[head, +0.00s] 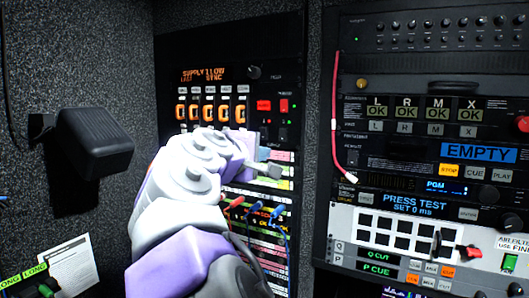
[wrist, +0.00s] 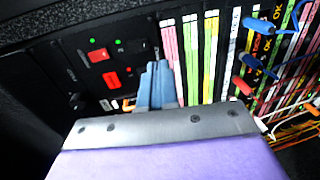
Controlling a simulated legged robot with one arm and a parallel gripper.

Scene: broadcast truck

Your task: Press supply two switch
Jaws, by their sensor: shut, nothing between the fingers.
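The switch panel (head: 272,90) is on the dark rack at the centre of the head view, with a lit red button (head: 264,105) and a red switch (head: 284,105) side by side. In the wrist view a red switch (wrist: 98,55) and a lit red button (wrist: 110,80) show left of my fingers. No label I can read marks which one is supply two. My gripper (head: 275,170) is shut and empty, below these controls in the head view. Its blue-grey fingertips (wrist: 157,66) are close to the panel in the wrist view; contact cannot be told.
An orange display (head: 205,75) reads "SUPPLY 1 LOW" above a row of orange-lit switches (head: 210,112). Patch leads with blue and red plugs (head: 237,202) hang below my gripper. A red cable (head: 334,120) hangs on the right rack. A black box (head: 95,140) juts from the left wall.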

